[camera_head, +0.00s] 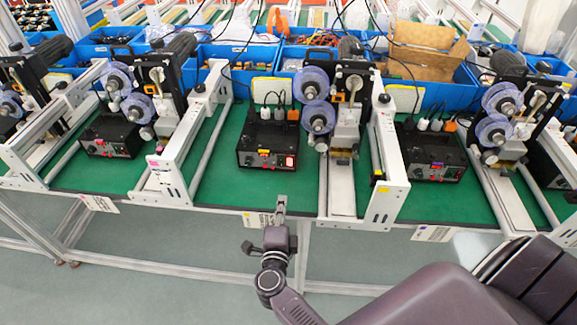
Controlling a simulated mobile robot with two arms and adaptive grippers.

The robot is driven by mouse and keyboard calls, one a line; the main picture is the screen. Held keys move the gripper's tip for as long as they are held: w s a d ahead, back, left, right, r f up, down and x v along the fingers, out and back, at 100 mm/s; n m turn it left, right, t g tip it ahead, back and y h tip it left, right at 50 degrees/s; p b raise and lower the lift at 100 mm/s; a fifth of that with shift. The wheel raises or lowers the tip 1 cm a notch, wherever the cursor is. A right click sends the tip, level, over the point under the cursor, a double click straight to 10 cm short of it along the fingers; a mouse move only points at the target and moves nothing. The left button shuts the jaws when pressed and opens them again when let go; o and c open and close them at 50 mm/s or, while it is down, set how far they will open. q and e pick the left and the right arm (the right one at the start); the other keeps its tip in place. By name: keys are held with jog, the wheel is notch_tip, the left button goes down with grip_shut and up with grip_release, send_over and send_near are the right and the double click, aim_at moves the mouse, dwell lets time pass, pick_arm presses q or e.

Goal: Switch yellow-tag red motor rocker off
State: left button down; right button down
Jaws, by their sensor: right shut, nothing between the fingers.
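A black control box (262,138) stands on the green table mat in the middle of the head view. A small yellow tag (264,151) shows on its front top edge. A red rocker (290,161) glows at the right end of its front panel. My right gripper (281,202) is shut and empty, in front of the table's front edge and below the rocker in the picture. It is apart from the box. My left gripper is not in view.
Similar black boxes stand at the left (111,136) and right (432,154). White rail frames (185,150) and coder machines with blue reels (318,117) flank the middle box. Blue bins (222,62) line the back. Green mat in front of the middle box is clear.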

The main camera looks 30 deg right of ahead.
jog(key=shift+d+r+m, duration=0.3)
jog(key=shift+r+m, duration=0.1)
jog(key=shift+m, duration=0.1)
jog(key=b, duration=0.4)
send_near(289, 162)
jog(key=shift+w+d+f, duration=0.2)
jog(key=shift+w+f, duration=0.2)
jog(key=shift+f, duration=0.1)
jog(key=shift+w+d+f, duration=0.2)
jog(key=shift+w+f, duration=0.2)
jog(key=shift+f, duration=0.05)
jog(key=w, duration=0.1)
jog(key=w+d, duration=0.2)
jog(key=shift+r, duration=0.3)
jog(key=shift+w+d+r+b, duration=0.1)
jog(key=shift+w+d+b, duration=0.25)
jog(key=shift+w, duration=0.15)
